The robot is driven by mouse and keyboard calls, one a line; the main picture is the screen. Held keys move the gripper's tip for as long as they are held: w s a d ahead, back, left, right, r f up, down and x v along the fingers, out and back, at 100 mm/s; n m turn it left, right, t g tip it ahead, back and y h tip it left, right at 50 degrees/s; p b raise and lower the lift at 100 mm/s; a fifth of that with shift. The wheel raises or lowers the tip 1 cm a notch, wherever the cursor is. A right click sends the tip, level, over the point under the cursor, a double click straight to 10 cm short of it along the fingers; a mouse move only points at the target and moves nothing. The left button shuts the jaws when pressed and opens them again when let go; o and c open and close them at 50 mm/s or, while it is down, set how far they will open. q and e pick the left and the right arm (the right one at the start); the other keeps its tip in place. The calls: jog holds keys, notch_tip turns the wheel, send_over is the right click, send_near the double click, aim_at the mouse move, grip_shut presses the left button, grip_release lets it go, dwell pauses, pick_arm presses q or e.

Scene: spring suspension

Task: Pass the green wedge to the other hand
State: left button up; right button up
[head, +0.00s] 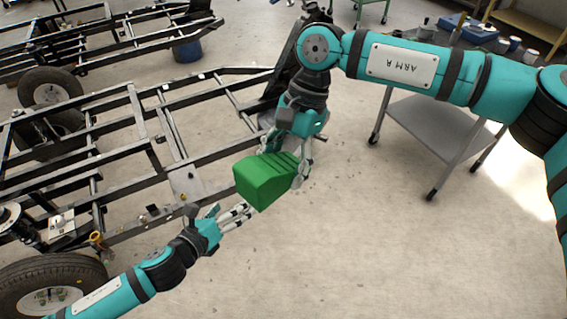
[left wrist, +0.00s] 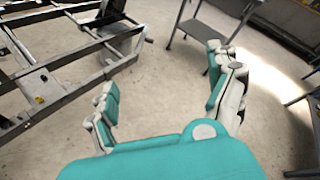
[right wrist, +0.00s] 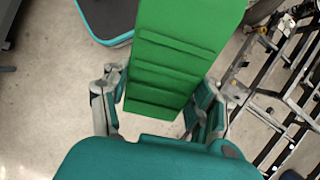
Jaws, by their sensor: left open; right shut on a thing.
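The green wedge (head: 264,181) is a bright green block with a ridged, stepped face, in the middle of the head view. My right gripper (head: 299,160) is shut on it and holds it in the air. In the right wrist view the wedge (right wrist: 174,62) stands between the two fingers of my right gripper (right wrist: 158,108), ridges facing the camera. My left gripper (head: 237,214) is open and empty, just below and left of the wedge in the head view. In the left wrist view the space between the fingers of my left gripper (left wrist: 168,95) is empty, and the wedge does not show there.
A black vehicle frame (head: 110,100) with wheels (head: 50,280) fills the left side. A grey cart (head: 440,125) stands at the right behind my right arm. A blue barrel (head: 187,50) is at the back. The concrete floor (head: 370,240) at lower right is clear.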

jog(key=shift+r, duration=0.1)
pick_arm(q)
jog(key=s+a+f+n+g+y, duration=0.2)
jog(key=a+f+n, duration=0.3)
jog(key=f, duration=0.4)
jog(key=s+a+f+n+g+y, duration=0.1)
jog(key=s+a+f+n, duration=0.2)
jog(key=f+n, duration=0.5)
jog(key=s+a+f+n+g+y, duration=0.2)
jog(key=a+f+n, duration=0.15)
jog(key=f, duration=0.75)
jog(key=s+f+n+g, duration=0.3)
jog(key=s+f+n, duration=0.5)
jog(key=s+f, duration=0.5)
jog(key=s+d+f+n+g, duration=0.2)
jog(key=s+n, duration=0.1)
jog(key=s, duration=0.6)
jog(key=s+d+f+n+g, duration=0.1)
jog(key=s+d+f+n, duration=0.1)
jog(key=s, duration=0.8)
jog(key=shift+d+f+n+g, duration=0.25)
jog(key=shift+f+n+g, duration=0.25)
jog(key=shift+n, duration=0.75)
jog(key=shift+f, duration=0.1)
